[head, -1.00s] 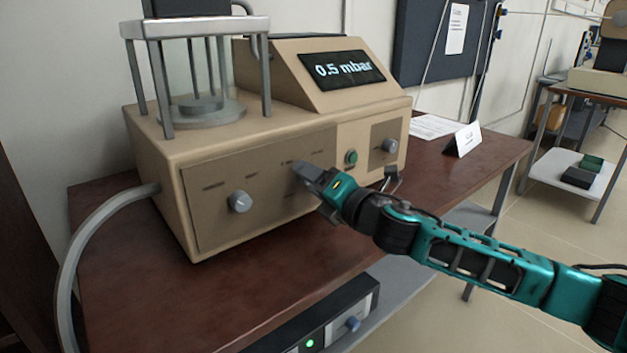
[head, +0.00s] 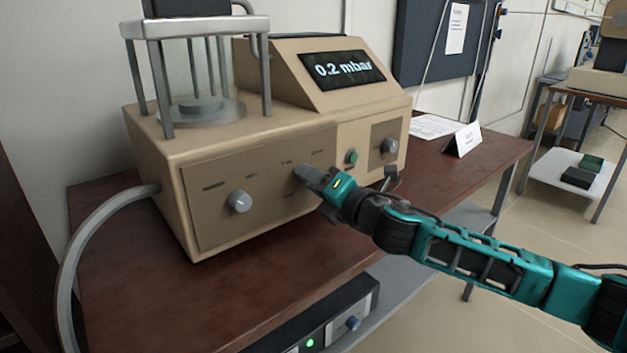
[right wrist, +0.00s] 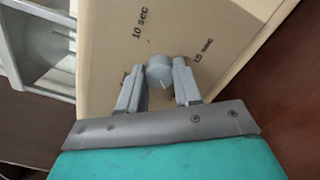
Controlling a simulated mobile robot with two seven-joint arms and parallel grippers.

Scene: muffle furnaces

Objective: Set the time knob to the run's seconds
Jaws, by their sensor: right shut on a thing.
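The beige vacuum unit (head: 220,150) stands on the table, its display (head: 343,69) reading 0.2 mbar. The time knob (right wrist: 159,70) is a small grey cylinder between my right gripper's fingers in the right wrist view. The labels "10 sec" (right wrist: 140,25) and "15 sec" (right wrist: 203,51) are printed around it; another label is mostly hidden. My right gripper (head: 303,172) is shut on this knob at the front panel; it also shows in the right wrist view (right wrist: 158,88). In the head view the gripper hides the knob. My left gripper is not in view.
A second grey knob (head: 240,201) is on the left of the panel. A green button (head: 351,157) and another knob (head: 389,146) sit on the right. A glass chamber with metal posts (head: 203,75) stands on top. The table's front (head: 290,280) is clear.

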